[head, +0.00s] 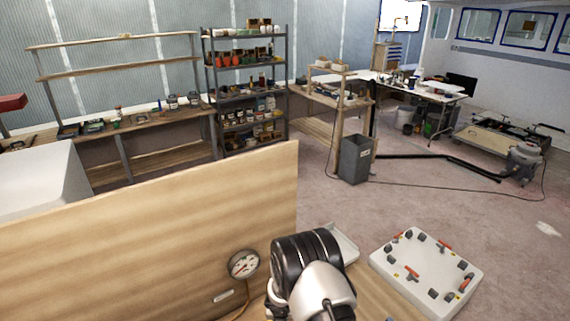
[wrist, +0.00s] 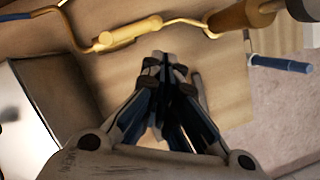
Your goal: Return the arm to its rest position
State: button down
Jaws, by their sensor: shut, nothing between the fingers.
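My gripper (wrist: 170,62) is in the middle of the wrist view, with its fingers together and nothing between them. In the head view only my black and white arm shows at the bottom centre, in front of a wooden panel; the fingers are hidden there. The wrist view shows a brass fitting (wrist: 130,34) with a bent pipe just beyond the fingertips. A larger brass part (wrist: 245,14) is at the upper right. I cannot tell how far the fingertips are from the brass.
A wooden panel (head: 150,230) with a round gauge (head: 243,264) stands left of my arm. A white board with red-handled valves (head: 425,270) lies at the right, near a pale tray (head: 343,243). A blue-handled part (wrist: 280,64) is at right. Open floor lies beyond.

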jog(key=w+d+r+m+t+h+b, duration=0.1)
jog(key=w+d+r+m+b, duration=0.2)
jog(key=r, duration=0.5)
jog(key=d+r+m+b, duration=0.1)
jog(key=d+r+m, duration=0.35)
jog(key=r, duration=0.25)
jog(key=s+d+r+m+h+b, duration=0.1)
jog(key=s+d+r+m+b, duration=0.15)
jog(key=s+r+m, duration=0.35)
jog(key=s+d+r+m+b, duration=0.1)
jog(key=d+r+m+b, duration=0.1)
jog(key=d+r+m, duration=0.4)
jog(key=s+r+m+y+b, duration=0.1)
jog(key=s+r+m+b, duration=0.2)
jog(key=s+m+b, duration=0.5)
jog(key=s+m, duration=0.9)
jog(key=s, duration=1.2)
jog(key=shift+d+r+y, duration=0.15)
jog(key=shift+r+y, duration=0.1)
jog(key=shift+y, duration=0.15)
